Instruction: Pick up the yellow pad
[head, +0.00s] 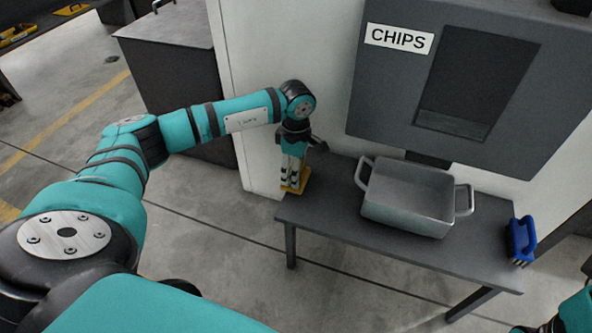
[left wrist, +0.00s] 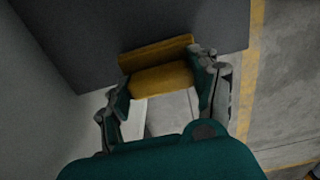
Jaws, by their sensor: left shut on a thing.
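The yellow pad (head: 298,180) is at the left end of the dark table in the head view, at the tips of my left gripper (head: 292,175). In the left wrist view the yellow pad (left wrist: 162,79) sits between the two fingers of the left gripper (left wrist: 165,90), which is shut on it. The gripper points down from above, and its fingers hide part of the pad in the head view. I cannot tell whether the pad still touches the table. A piece of my right arm shows at the lower right corner of the head view; its gripper is not visible.
A grey metal pan with two handles (head: 408,199) stands on the table (head: 350,236). A blue brush-like object (head: 521,241) sits at the table's right end. A dark machine labelled CHIPS (head: 400,70) stands behind. A white wall panel (head: 262,60) is close behind my left gripper.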

